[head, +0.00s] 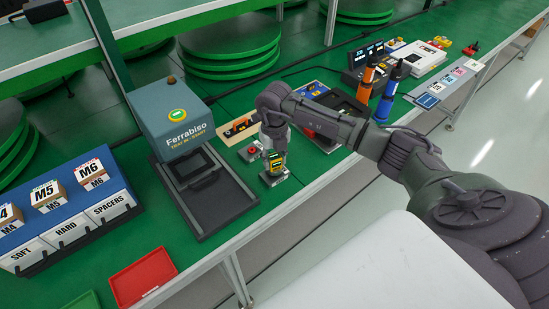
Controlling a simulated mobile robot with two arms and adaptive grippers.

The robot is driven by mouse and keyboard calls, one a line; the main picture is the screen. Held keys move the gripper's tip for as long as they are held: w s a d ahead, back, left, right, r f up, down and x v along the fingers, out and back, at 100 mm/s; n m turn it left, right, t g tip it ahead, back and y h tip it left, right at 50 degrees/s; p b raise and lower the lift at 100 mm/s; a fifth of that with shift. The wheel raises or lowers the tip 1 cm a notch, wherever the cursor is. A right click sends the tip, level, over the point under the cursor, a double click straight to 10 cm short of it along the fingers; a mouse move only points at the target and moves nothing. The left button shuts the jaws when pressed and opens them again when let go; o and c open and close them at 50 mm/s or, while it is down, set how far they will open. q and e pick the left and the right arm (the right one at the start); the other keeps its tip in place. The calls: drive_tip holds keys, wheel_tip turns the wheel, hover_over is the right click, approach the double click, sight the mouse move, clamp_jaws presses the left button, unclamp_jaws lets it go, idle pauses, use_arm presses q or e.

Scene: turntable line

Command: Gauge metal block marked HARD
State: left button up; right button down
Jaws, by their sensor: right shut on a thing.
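My right gripper (275,152) reaches in from the right and points down over the green bench, to the right of the Ferrabiso machine. It is shut on a small grey metal block (271,180), at the bench's front part. Green and yellow patches show between the fingers, just above the block. I cannot read any marking on the block, nor tell whether it touches the bench. The grey-blue Ferrabiso machine (178,118) has a dark tray (222,203) sticking out at its front, which looks empty. My left gripper is not in view.
A blue rack (60,222) at left has bins labelled SOFT, HARD and SPACERS, with M-marked boxes above. A red tray (143,277) lies at the front edge. Orange and blue screwdriver-like tools (378,85) stand right of the gripper, before a dark display unit (364,58).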

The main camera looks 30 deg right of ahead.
sight(275, 157)
drive_tip(key=shift+f+b, duration=0.45)
drive_tip(key=shift+f, duration=0.05)
idle(0.9)
drive_tip(key=c, duration=0.6)
unclamp_jaws()
wheel_tip(275, 157, up, 12)
idle(0.9)
